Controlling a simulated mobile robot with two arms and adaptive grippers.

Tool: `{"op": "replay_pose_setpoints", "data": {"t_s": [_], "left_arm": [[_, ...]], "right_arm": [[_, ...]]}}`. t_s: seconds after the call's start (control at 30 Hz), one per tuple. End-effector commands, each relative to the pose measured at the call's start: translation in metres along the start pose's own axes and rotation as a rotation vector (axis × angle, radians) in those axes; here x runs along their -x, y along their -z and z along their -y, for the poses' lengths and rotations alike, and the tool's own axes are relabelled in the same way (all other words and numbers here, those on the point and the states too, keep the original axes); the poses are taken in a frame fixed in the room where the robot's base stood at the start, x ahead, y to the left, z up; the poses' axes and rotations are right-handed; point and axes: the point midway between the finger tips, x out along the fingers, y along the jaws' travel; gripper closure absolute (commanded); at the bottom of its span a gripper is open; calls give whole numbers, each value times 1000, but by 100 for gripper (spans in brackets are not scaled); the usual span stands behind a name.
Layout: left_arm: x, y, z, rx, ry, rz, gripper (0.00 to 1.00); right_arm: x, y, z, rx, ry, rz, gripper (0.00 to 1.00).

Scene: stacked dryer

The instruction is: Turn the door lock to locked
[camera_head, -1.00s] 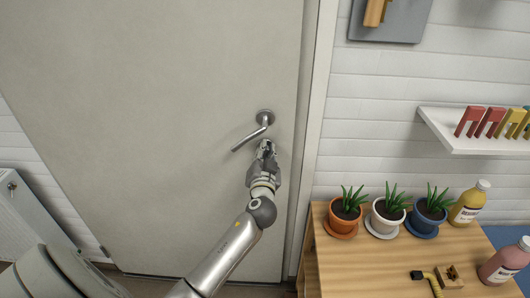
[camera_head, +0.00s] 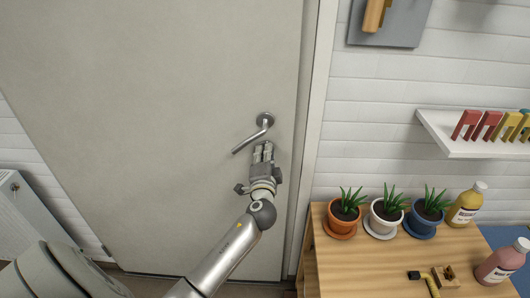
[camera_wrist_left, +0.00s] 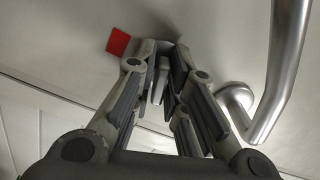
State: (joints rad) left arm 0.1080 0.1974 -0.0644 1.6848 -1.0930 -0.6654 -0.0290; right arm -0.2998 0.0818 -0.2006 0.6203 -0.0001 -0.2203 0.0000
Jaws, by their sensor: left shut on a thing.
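The door (camera_head: 170,120) is pale grey and closed in its frame. Its metal lever handle (camera_head: 250,138) sits near the right edge and slants down to the left; in the left wrist view the handle (camera_wrist_left: 285,70) is at the right. My left gripper (camera_head: 263,150) is just below the handle. In the left wrist view its fingers (camera_wrist_left: 163,75) are shut on the small metal lock knob (camera_wrist_left: 157,88), which they partly hide. A red mark (camera_wrist_left: 118,41) shows on the door beside the fingers. My right gripper is not in view.
A wooden table (camera_head: 375,270) stands right of the door with potted plants (camera_head: 383,215), bottles (camera_head: 465,204) and small items. A white shelf (camera_head: 470,140) is on the wall above. A radiator (camera_head: 40,225) is at the left.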

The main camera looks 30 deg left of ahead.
Motion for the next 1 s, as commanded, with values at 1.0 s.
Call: {"op": "replay_pose_setpoints", "data": {"t_s": [1.0], "left_arm": [[0, 0, -1, -327, -1, 0, 100]], "right_arm": [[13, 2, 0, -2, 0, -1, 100]]}}
